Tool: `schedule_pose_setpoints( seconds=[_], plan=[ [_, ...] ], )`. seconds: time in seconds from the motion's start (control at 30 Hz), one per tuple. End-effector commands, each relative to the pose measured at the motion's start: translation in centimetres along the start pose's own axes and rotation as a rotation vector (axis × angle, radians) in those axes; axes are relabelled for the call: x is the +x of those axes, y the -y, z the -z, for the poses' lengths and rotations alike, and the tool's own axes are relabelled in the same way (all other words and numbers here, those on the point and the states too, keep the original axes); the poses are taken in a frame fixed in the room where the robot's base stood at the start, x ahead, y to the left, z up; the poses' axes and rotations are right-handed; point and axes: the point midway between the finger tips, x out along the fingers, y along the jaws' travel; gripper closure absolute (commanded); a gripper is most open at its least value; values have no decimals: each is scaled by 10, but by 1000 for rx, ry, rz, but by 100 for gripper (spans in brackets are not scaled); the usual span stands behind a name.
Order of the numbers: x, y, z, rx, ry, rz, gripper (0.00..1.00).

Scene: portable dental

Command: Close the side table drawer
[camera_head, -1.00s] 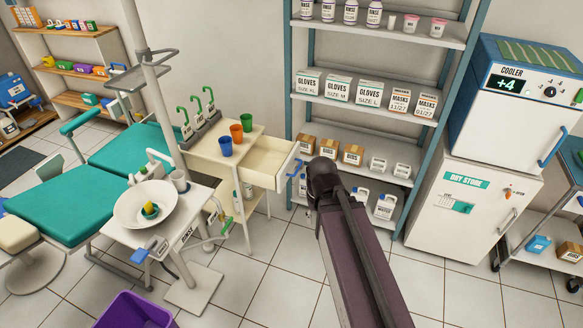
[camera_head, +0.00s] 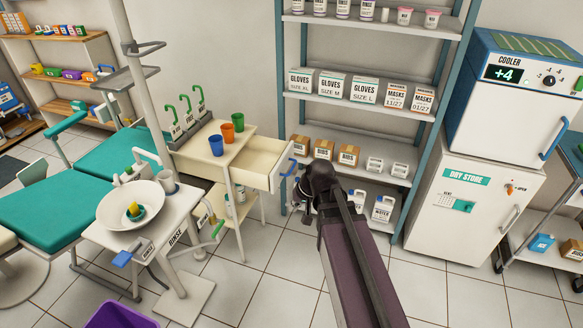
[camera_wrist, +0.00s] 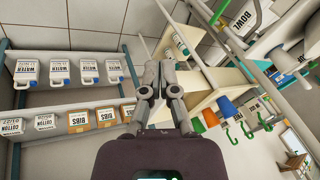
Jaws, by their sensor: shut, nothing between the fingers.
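The side table (camera_head: 205,148) stands left of centre in the head view, with cups on its top. Its cream drawer (camera_head: 262,163) is open, pulled out to the right, and looks empty. The drawer front has a blue handle (camera_head: 288,168). My gripper (camera_head: 303,198) is just right of and below the handle, partly hidden by my own arm. In the wrist view, my gripper (camera_wrist: 158,78) has its fingers together with nothing between them. The drawer (camera_wrist: 200,80) is right beside the fingers there. I cannot tell whether they touch it.
A shelf rack (camera_head: 372,103) with gloves, masks and bibs boxes stands close behind my arm. A dry store cabinet (camera_head: 470,205) is at the right. The rinse stand (camera_head: 165,225) is at the front left, with a purple bin (camera_head: 120,312) below. Floor right of the table is open.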

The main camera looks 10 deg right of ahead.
Motion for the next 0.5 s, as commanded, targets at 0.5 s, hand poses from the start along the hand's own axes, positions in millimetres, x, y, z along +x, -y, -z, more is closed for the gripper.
schedule_pose_setpoints(
  seconds=[0.5],
  plan=[
    [74,-5,86,193,-306,354,100]
  ],
)
